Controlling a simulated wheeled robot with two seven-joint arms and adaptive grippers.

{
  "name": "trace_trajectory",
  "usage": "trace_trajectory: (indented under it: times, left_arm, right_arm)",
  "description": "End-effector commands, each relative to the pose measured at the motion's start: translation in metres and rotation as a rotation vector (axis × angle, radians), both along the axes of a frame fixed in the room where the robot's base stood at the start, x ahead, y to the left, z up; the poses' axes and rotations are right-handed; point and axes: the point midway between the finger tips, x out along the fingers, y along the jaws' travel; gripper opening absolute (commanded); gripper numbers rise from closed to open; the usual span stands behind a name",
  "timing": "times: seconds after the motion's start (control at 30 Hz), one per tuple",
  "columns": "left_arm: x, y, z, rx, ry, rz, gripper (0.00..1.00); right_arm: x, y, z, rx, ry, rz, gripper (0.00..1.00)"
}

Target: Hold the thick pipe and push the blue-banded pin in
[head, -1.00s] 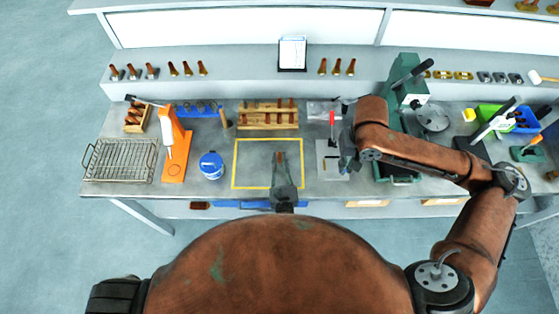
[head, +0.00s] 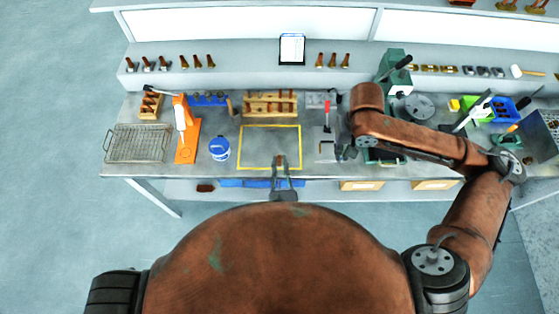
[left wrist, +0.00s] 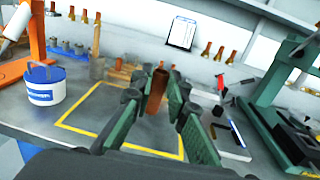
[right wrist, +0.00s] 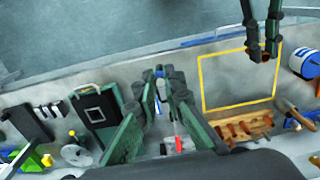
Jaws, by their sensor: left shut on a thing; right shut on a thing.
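The thick pipe (left wrist: 157,92) is copper-coloured and stands between the fingers of my left gripper (left wrist: 166,92), which is shut on it. In the head view this gripper (head: 283,183) is at the table's front edge, by the yellow square. In the right wrist view the pipe's end (right wrist: 264,57) shows at the left gripper's fingertips (right wrist: 264,48). My right gripper (right wrist: 160,82) is shut on a small piece with blue on it, apparently the blue-banded pin (right wrist: 159,71), mostly hidden by the fingers. In the head view the right gripper (head: 345,148) is right of the pipe and apart from it.
A yellow outlined square (head: 243,147) marks bare table. Around it are a blue-and-white tub (head: 219,148), an orange stand (head: 188,143), a wooden rack (head: 269,104), a plate with a red-handled lever (head: 327,147) and a green press (head: 393,68). A wire basket (head: 139,143) lies far left.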

Motion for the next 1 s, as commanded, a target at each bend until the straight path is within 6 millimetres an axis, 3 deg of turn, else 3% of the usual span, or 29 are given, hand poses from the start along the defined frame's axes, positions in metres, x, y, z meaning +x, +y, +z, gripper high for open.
trace_trajectory:
  times: [0.37, 1.0]
  left_arm:
    - [0.001, 0.000, -0.002, 0.000, -0.001, 0.000, 0.00]
    - [0.029, -0.001, -0.026, 0.000, -0.001, 0.000, 0.00]
  right_arm:
    - [0.000, 0.000, -0.002, 0.000, 0.000, 0.000, 0.00]
    - [0.000, 0.000, -0.025, 0.000, 0.001, 0.000, 0.00]
